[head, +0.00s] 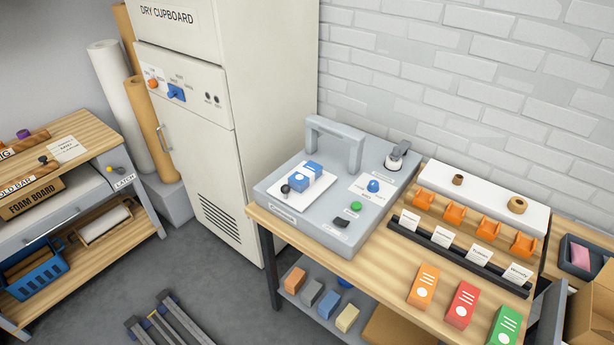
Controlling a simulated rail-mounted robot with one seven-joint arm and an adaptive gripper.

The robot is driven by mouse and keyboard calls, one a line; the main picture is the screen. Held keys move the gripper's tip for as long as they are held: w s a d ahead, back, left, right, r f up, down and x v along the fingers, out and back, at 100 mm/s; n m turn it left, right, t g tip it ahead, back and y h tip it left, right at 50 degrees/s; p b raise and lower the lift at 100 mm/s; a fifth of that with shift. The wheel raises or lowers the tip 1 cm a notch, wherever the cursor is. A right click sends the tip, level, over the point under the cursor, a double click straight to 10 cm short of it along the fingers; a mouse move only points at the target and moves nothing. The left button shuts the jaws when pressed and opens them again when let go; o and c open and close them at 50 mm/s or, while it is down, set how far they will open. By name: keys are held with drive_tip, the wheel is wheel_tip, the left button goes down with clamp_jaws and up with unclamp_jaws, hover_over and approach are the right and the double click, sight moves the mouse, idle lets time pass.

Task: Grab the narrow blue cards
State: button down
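A small blue block with a white band across it, which looks like the blue cards (299,185), lies on a white sheet (318,189) on the grey press-like machine (290,223). A dark round knob on a short stem stands right beside its left end. A grey raised handle (335,136) arches behind it. I cannot tell single cards in the block. My gripper is not in view.
The machine stands on a wooden bench (383,277) with orange, red (462,304) and green packs at the front right. Orange holders (488,226) and name cards stand behind them. A tall dry cupboard (190,120) rises to the left. Floor between the benches is mostly open.

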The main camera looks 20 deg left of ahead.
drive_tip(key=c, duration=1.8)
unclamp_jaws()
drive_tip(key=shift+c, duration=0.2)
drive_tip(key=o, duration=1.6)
